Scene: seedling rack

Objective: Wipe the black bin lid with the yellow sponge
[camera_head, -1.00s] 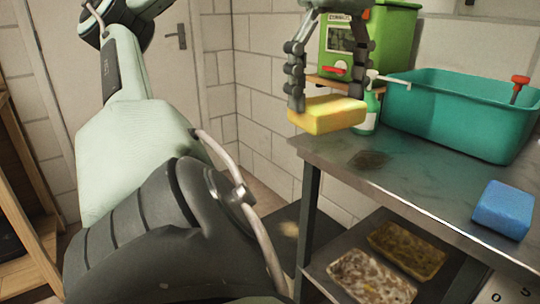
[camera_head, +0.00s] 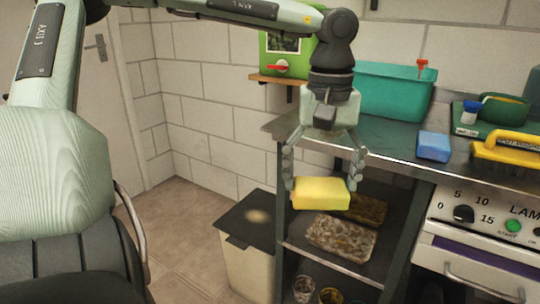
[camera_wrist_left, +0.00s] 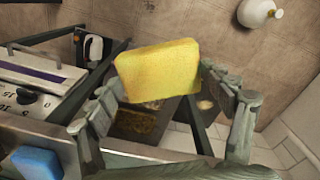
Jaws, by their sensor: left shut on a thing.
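My left gripper (camera_head: 324,176) is shut on the yellow sponge (camera_head: 321,194) and holds it in the air in front of the metal bench. The sponge also shows between the fingers in the left wrist view (camera_wrist_left: 158,70). The black bin lid (camera_head: 250,225) lies on a pale bin on the floor, below and to the left of the sponge. A light brown smudge (camera_head: 257,215) shows on the lid. The sponge and the lid are apart. My right gripper is in neither view.
The metal bench (camera_head: 391,139) carries a teal tub (camera_head: 390,95), a blue sponge (camera_head: 433,147) and a yellow-handled brush (camera_head: 508,143). Under it, a shelf holds two speckled trays. A white machine with a knob (camera_head: 463,214) stands at right. Floor left of the bin is clear.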

